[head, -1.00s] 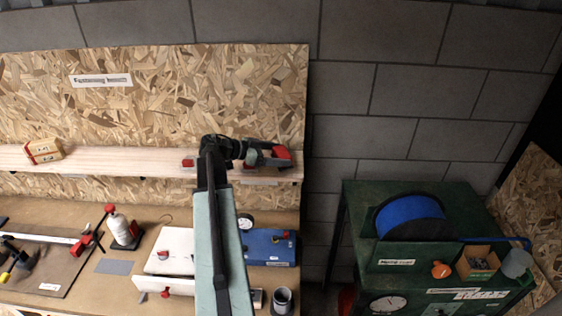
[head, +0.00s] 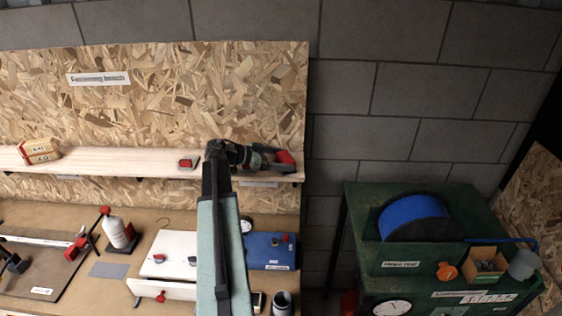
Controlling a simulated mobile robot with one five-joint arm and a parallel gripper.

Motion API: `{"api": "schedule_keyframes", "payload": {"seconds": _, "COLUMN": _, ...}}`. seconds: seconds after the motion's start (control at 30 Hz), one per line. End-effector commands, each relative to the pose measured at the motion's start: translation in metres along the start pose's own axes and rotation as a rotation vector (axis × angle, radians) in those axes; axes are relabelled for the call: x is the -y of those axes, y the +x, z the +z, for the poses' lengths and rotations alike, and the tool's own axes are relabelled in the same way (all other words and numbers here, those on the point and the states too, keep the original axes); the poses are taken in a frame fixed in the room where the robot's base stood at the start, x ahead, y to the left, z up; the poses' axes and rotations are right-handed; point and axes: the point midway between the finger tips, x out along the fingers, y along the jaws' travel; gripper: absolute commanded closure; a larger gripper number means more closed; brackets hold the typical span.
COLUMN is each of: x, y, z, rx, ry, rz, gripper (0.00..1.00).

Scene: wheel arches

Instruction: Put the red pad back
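My gripper (head: 274,161) is over the right end of the wooden shelf, pointing right. A red piece (head: 285,157) shows at its fingertips, with a dark part just below it. I cannot tell whether the fingers are closed on this piece or only beside it. A second small red block (head: 188,163) with a grey edge lies on the shelf, left of my wrist. The frame does not show clearly which of the two is the red pad.
The shelf (head: 110,162) also bears wooden boxes (head: 39,151) at its left. The workbench below holds a white bottle (head: 118,233), a white case (head: 172,255) and a blue case (head: 268,250). A green cabinet with a blue reel (head: 413,212) stands at right.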

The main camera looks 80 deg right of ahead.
Motion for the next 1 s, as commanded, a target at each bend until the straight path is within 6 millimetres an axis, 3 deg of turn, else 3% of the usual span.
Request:
{"api": "schedule_keyframes", "payload": {"seconds": 0.33, "x": 0.000, "y": -0.005, "z": -0.006, "rx": 0.000, "ry": 0.000, "rz": -0.001, "gripper": 0.00}}
{"api": "schedule_keyframes", "payload": {"seconds": 0.73, "x": 0.001, "y": -0.097, "z": -0.007, "rx": 0.000, "ry": -0.001, "rz": -0.004, "gripper": 0.00}}
{"api": "schedule_keyframes", "payload": {"seconds": 1.0, "x": 0.000, "y": -0.122, "z": -0.004, "rx": 0.000, "ry": 0.000, "rz": -0.001, "gripper": 0.00}}
